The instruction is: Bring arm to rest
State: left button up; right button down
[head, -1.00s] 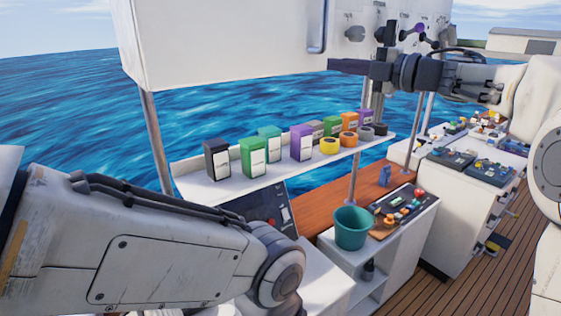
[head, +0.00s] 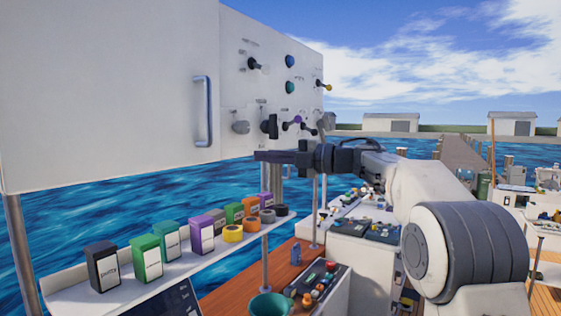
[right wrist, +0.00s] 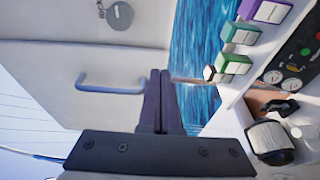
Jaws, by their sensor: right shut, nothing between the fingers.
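My right arm (head: 410,185) reaches in from the right in the head view. My right gripper (head: 262,156) is shut and empty, pointing left just below the white hatch cabinet and above the shelf. In the right wrist view its two dark fingers (right wrist: 160,100) lie together with nothing between them. The white cabinet (head: 110,85) has a blue-grey handle (head: 202,110), which also shows in the right wrist view (right wrist: 110,85), left of the fingers. My left gripper is not in view.
A shelf (head: 75,292) carries several boxes, among them a black one (head: 103,266), and tape rolls (head: 233,233). Knobs and levers (head: 292,124) stick out of the cabinet's side near my right gripper. A green bucket (head: 268,306) and control panels (head: 368,228) stand below. Open water lies behind.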

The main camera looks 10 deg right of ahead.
jog(key=w+a+f+m+t+h+b, duration=0.2)
jog(key=w+a+m+t+h+b, duration=0.15)
jog(key=m+t, duration=0.65)
jog(key=s+a+f+m+g+h+b, duration=0.1)
jog(key=s+f+m+g+h, duration=0.25)
jog(key=s+f+m, duration=0.45)
jog(key=s+a+f+m+g+h+b, duration=0.1)
jog(key=s+f+m+g+h, duration=0.3)
jog(key=f, duration=0.9)
jog(key=s+d+f+g+h, duration=0.1)
jog(key=s+f+g, duration=0.2)
jog(key=s+f, duration=0.4)
jog(key=s+d+f+g+h+b, duration=0.1)
jog(key=s+f+g, duration=0.3)
jog(key=s+f, duration=0.4)
jog(key=s+d+f+m+g+h, duration=0.1)
jog(key=s+f, duration=0.6)
jog(key=s, duration=1.1)
jog(key=d+g+h, duration=0.1)
jog(key=g, duration=0.1)
jog(key=shift+s+d+f+g+b, duration=0.2)
jog(key=shift+f+g+b, duration=0.15)
jog(key=shift+b, duration=0.05)
jog(key=shift+w, duration=0.1)
